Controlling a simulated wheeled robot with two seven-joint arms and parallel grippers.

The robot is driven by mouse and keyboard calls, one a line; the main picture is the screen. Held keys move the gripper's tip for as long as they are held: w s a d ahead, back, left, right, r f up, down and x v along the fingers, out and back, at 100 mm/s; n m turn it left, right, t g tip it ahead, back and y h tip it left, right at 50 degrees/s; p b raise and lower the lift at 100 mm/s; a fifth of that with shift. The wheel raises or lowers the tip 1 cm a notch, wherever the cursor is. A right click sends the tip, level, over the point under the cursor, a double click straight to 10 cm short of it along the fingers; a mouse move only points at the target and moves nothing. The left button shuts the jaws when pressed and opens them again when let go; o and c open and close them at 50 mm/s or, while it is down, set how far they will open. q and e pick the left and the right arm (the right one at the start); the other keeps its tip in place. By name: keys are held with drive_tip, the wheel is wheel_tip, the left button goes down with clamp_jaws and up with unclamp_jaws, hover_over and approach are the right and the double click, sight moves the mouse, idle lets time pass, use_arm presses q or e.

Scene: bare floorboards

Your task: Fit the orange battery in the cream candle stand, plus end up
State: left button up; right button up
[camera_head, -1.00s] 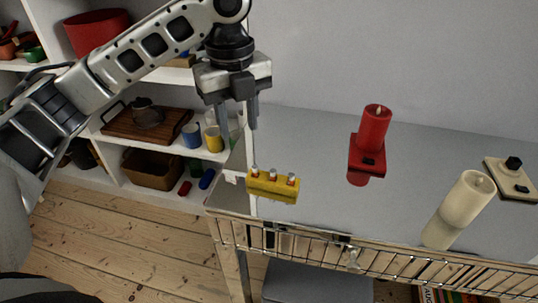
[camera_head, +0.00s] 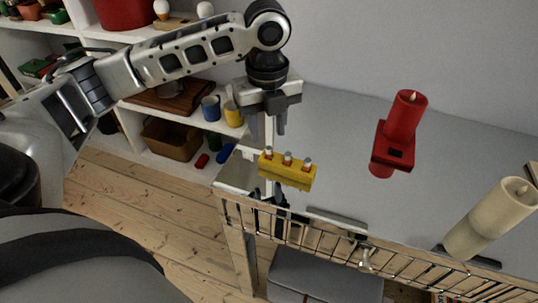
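A yellow block (camera_head: 287,171) stands near the left end of the grey table, with three small silver-topped, reddish-banded batteries (camera_head: 287,158) upright in it. I cannot tell which one is orange. My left gripper (camera_head: 267,130) points down just above and behind the block's left end. Its two fingers are apart, and nothing shows between them. A cream candle (camera_head: 490,217) is at the right of the table. My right gripper is not in view.
A red candle (camera_head: 406,115) sits on a red stand (camera_head: 392,150) in the middle of the table. A wire rail (camera_head: 330,240) runs along the table's front edge. White shelves with mugs (camera_head: 211,108) and a basket (camera_head: 172,138) are at the left. The table between block and red stand is clear.

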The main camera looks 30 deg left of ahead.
sight(269, 147)
use_arm(q)
wheel_tip(269, 147, down, 5)
drive_tip(key=shift+d+r, duration=0.1)
clamp_jaws()
drive_tip(key=shift+w, duration=0.1)
